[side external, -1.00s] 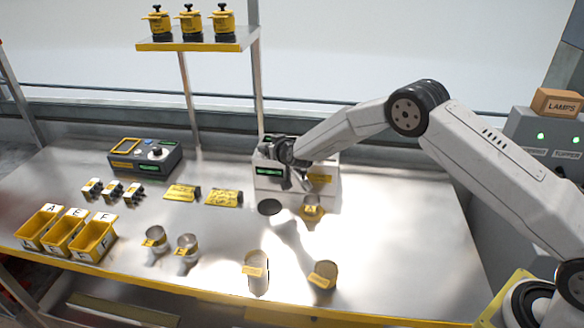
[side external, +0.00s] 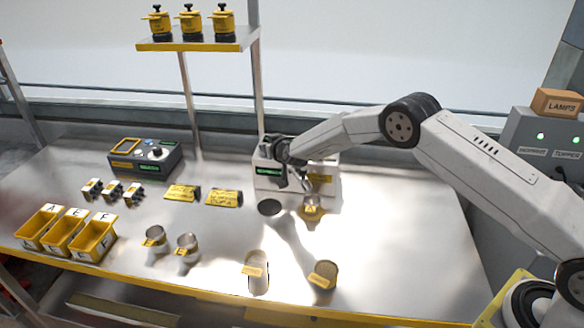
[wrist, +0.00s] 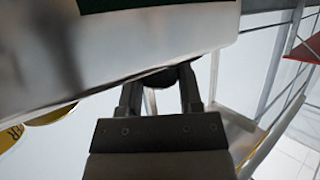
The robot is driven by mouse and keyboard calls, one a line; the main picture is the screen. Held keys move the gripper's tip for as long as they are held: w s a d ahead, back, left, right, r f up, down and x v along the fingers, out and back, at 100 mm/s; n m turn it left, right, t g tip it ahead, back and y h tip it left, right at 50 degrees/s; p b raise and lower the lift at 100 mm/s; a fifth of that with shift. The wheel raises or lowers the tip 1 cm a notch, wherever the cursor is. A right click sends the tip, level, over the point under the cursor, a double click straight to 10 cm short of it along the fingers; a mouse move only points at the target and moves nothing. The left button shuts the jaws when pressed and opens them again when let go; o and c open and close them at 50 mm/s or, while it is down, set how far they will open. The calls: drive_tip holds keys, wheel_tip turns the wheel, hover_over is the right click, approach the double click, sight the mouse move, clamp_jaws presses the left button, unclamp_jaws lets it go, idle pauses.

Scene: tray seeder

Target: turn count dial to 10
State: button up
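A white box-shaped machine (side external: 264,182) with a green display (side external: 268,171) stands at the back of the bench. My gripper (side external: 306,186) is at its front, right of the display. In the wrist view my gripper (wrist: 160,86) has its two fingers apart, with a dark rounded knob (wrist: 158,78) between their tips, under the white machine's edge. This may be the count dial; its markings and setting are hidden. I cannot tell whether both fingers press on it.
A dark console (side external: 147,160) with a knob stands back left. A yellow-labelled cup (side external: 311,207) and a dark round opening or dish (side external: 270,207) lie just in front of the machine. More cups (side external: 256,272) stand near the front edge. The bench's right side is clear.

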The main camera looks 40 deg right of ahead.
clamp_jaws()
drive_tip(key=shift+r+n+y, duration=0.1)
drive_tip(key=shift+n+y, duration=0.6)
drive_tip(key=shift+y, duration=0.1)
drive_tip(key=o, duration=0.9)
unclamp_jaws()
drive_tip(key=shift+c, duration=0.2)
drive_tip(key=shift+s, duration=0.2)
drive_tip(key=v, duration=0.7)
drive_tip(key=shift+s, duration=0.2)
drive_tip(key=shift+r, duration=0.1)
